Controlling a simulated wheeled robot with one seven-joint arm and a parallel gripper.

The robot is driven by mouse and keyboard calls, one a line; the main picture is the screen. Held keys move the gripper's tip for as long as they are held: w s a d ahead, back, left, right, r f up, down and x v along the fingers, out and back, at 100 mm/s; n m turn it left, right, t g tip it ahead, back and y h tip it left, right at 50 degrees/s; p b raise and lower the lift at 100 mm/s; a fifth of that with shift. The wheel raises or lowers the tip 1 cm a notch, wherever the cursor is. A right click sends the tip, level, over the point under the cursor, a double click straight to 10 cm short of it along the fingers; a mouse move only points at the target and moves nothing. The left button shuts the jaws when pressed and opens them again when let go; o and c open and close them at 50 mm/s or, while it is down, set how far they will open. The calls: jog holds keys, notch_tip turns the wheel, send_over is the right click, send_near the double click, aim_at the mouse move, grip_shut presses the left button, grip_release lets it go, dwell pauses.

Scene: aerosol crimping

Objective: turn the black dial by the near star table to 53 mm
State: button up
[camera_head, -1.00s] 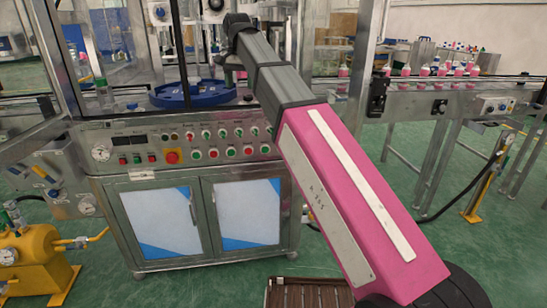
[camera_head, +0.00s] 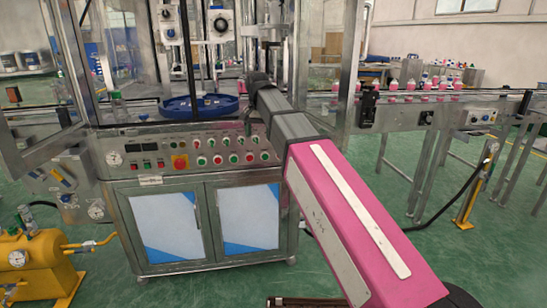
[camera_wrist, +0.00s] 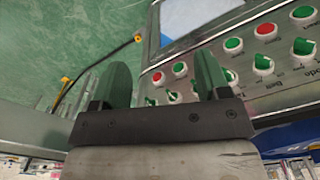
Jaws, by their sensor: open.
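The near star table is a blue disc (camera_head: 190,108) inside the machine frame, above the control panel. Two round dials on pale housings show above it: a left one (camera_head: 170,33) and a darker right one (camera_head: 220,24). Which one is the task's dial, and any reading in mm, I cannot tell. My gripper (camera_wrist: 163,70) shows in the wrist view with two green fingers apart and nothing between them. It is over the control panel's side, with panel knobs seen beyond the fingers. In the head view my arm hides the fingers. No black dial is clear in the wrist view.
The control panel (camera_head: 140,160) carries several green and red knobs close to my gripper. Steel frame posts (camera_head: 350,70) stand beside my arm. A conveyor (camera_head: 430,97) with pink bottles runs at right. A yellow pump (camera_head: 40,260) stands at lower left.

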jog(key=d+f, duration=0.5)
jog(key=f, duration=0.3)
jog(key=shift+s+d+f, duration=0.15)
jog(key=shift+d+f, duration=0.1)
jog(key=shift+f, duration=0.15)
